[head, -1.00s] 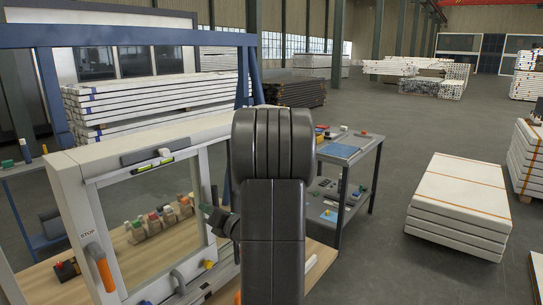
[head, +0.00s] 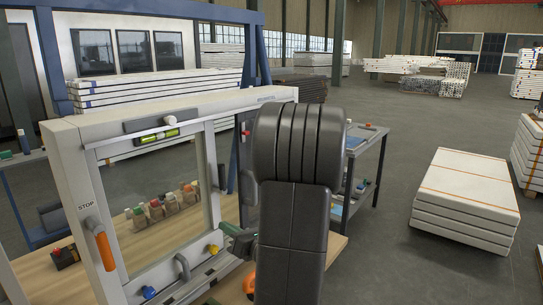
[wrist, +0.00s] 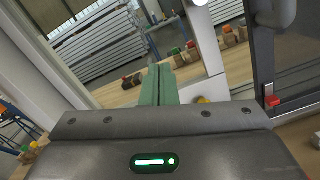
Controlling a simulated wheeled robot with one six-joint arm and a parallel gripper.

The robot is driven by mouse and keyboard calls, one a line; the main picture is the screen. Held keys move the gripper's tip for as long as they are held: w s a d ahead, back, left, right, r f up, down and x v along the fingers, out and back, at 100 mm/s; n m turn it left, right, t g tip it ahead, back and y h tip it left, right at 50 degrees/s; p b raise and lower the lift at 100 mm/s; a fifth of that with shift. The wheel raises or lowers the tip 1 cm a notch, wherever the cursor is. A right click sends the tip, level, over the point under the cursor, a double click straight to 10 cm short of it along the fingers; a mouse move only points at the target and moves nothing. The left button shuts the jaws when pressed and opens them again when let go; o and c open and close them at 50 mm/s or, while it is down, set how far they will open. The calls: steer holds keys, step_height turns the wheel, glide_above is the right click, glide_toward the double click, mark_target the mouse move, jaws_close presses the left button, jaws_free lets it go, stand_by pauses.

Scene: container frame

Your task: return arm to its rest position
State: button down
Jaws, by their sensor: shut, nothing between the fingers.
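My arm (head: 295,150) rises large and dark in the middle of the head view and hides part of the scene behind it. My gripper (head: 228,229) shows only partly, left of the arm, in front of the lower right part of the white frame (head: 62,140). In the wrist view, my gripper (wrist: 159,68) has its two green fingers side by side, with nothing between them. The fingers point at the frame region, and several small blocks lie beyond them.
A wooden bench (head: 40,262) lies under the frame. An orange handle (head: 102,248) is on the frame's left post. A grey cart (head: 368,165) stands behind the arm at the right. A white panel stack (head: 465,190) stands further right, with open floor between.

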steer(key=shift+v, duration=1.7)
